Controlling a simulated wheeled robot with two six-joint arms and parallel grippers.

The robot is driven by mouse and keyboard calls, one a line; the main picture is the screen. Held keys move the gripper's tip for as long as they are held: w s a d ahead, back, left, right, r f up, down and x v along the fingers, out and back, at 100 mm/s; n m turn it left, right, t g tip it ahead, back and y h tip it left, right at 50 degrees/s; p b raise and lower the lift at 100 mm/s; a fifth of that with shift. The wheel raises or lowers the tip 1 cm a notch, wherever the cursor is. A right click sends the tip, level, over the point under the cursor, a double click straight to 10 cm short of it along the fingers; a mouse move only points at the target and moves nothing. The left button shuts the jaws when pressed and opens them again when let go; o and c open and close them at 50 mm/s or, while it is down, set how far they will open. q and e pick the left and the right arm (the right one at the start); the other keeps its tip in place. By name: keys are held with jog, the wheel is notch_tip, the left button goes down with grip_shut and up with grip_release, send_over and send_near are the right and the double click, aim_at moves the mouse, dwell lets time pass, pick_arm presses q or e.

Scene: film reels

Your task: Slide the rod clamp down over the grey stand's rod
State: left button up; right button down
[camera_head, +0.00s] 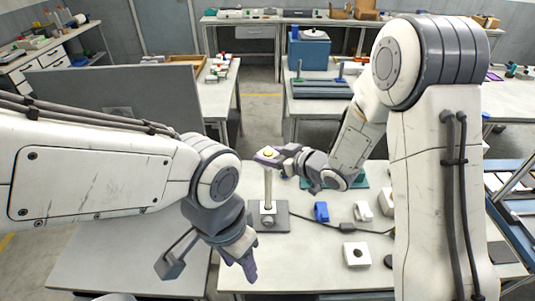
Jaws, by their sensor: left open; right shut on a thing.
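The grey stand (275,225) sits on the white table, with its pale rod (268,188) upright. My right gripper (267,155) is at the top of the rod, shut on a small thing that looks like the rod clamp. The fingers hide most of it, and a small pale yellow spot shows between them. I cannot tell whether the clamp is around the rod or only above it. My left gripper (241,265) is open and empty, low at the table's front left, apart from the stand.
A blue part (321,211), a white part (363,210) and a white block with a dark hole (356,254) lie right of the stand. A dark cable runs between them. A green mat (352,178) lies behind. A grey partition (110,98) stands at left.

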jog(key=shift+f, duration=0.3)
jog(key=b, duration=0.5)
send_over(269, 192)
jog(key=w, duration=0.1)
jog(key=shift+f, duration=2.5)
jog(key=shift+f+b, duration=2)
jog(key=shift+f, duration=0.55)
jog(key=shift+f+b, duration=2.15)
jog(key=shift+f, duration=0.35)
